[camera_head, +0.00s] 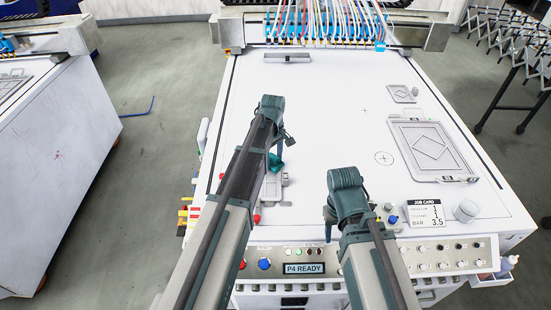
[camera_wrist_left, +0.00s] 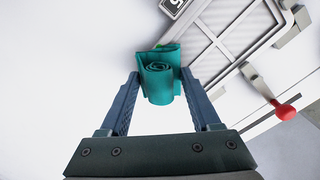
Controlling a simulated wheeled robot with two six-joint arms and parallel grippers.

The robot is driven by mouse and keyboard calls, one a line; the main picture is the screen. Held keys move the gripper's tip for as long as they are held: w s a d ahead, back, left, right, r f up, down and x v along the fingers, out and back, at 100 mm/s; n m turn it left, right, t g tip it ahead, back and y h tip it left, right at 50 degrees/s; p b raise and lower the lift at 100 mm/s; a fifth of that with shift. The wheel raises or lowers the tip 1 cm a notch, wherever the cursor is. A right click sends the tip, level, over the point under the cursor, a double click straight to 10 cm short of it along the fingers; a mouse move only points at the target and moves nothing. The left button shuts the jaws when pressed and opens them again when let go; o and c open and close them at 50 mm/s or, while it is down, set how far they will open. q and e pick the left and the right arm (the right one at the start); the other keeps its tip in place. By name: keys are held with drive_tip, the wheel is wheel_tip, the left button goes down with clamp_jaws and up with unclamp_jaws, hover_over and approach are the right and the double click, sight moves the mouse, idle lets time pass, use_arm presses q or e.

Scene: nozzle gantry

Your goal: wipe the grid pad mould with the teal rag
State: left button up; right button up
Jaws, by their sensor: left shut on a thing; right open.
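The teal rag (camera_head: 275,164) is rolled up between the fingers of my left gripper (camera_head: 279,152). In the left wrist view the rag (camera_wrist_left: 158,78) sits between the fingertips, its spiral end facing the camera, and my left gripper (camera_wrist_left: 162,88) is shut on it. A grey mould (camera_head: 274,189), partly hidden by my left arm, lies just below the rag in the head view. In the left wrist view a lined grey plate (camera_wrist_left: 232,35) lies beyond the rag; whether they touch is unclear. My right gripper (camera_head: 334,213) is open and empty over the table's front; its fingers are mostly hidden.
A large framed mould with a diamond (camera_head: 433,147) and a smaller one (camera_head: 403,94) lie on the right. A job card (camera_head: 424,213) and grey knob (camera_head: 466,210) stand at the front right. A grey bar (camera_head: 287,57) lies at the back. The white tabletop's middle (camera_head: 335,115) is clear.

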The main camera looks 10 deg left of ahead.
use_arm(q)
drive_tip(key=shift+s+a, duration=0.25)
drive_tip(key=shift+a, duration=0.45)
drive_tip(key=shift+s+a, duration=0.2)
drive_tip(key=shift+a, duration=0.5)
use_arm(e)
drive_tip(key=shift+f, duration=0.1)
use_arm(q)
drive_tip(key=shift+a, duration=0.1)
use_arm(e)
drive_tip(key=shift+d, duration=0.1)
use_arm(q)
drive_tip(key=shift+s+a, duration=0.2)
drive_tip(key=shift+a, duration=0.7)
drive_tip(key=shift+s+a, duration=0.2)
drive_tip(key=shift+a, duration=0.7)
drive_tip(key=shift+r, duration=0.1)
wheel_tip(320, 180, up, 6)
drive_tip(key=p, duration=0.6)
drive_tip(key=shift+d, duration=0.1)
use_arm(e)
wheel_tip(320, 180, up, 6)
drive_tip(key=shift+r, duration=0.2)
use_arm(q)
wheel_tip(320, 180, up, 3)
drive_tip(key=p, duration=0.3)
use_arm(e)
wheel_tip(320, 180, up, 3)
drive_tip(key=shift+f, duration=0.1)
